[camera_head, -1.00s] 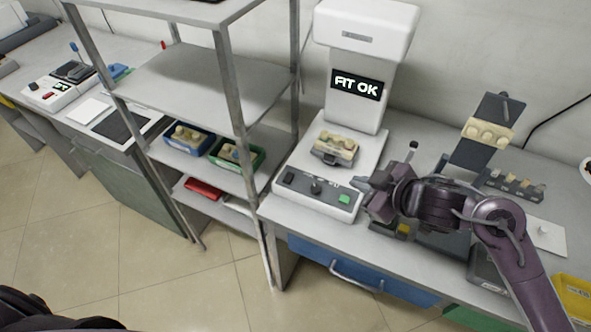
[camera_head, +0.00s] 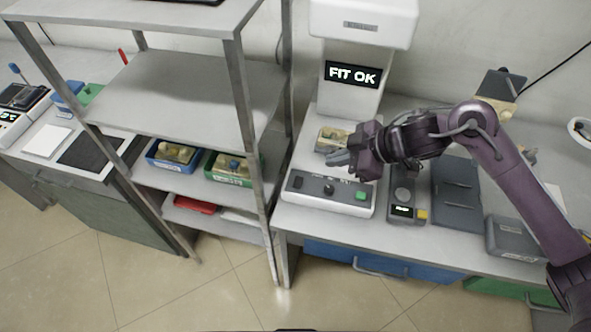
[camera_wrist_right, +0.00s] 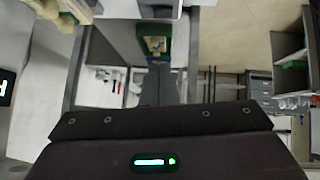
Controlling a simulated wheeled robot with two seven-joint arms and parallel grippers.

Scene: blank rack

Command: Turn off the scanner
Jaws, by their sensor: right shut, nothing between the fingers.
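The scanner (camera_head: 346,98) is a tall white machine on the right-hand bench. Its screen (camera_head: 352,75) is lit and reads "FIT OK". Its front panel (camera_head: 318,202) carries a dark switch (camera_head: 297,182) at the left, a round black knob (camera_head: 328,189) in the middle and a green button (camera_head: 361,196) at the right. A beige piece (camera_head: 330,136) sits on the scanner's bed, partly hidden by my right gripper. My right gripper (camera_head: 340,158) is shut and empty above the panel's back edge, apart from the controls. Its shut fingers also show in the right wrist view (camera_wrist_right: 158,85). My left gripper is out of view.
A metal shelf rack (camera_head: 185,90) stands left of the scanner, with a blue tray (camera_head: 152,158) and a green tray (camera_head: 213,178) on it. A small grey device (camera_head: 404,190) and dark flat cases (camera_head: 456,190) lie right of the scanner. Floor in front is clear.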

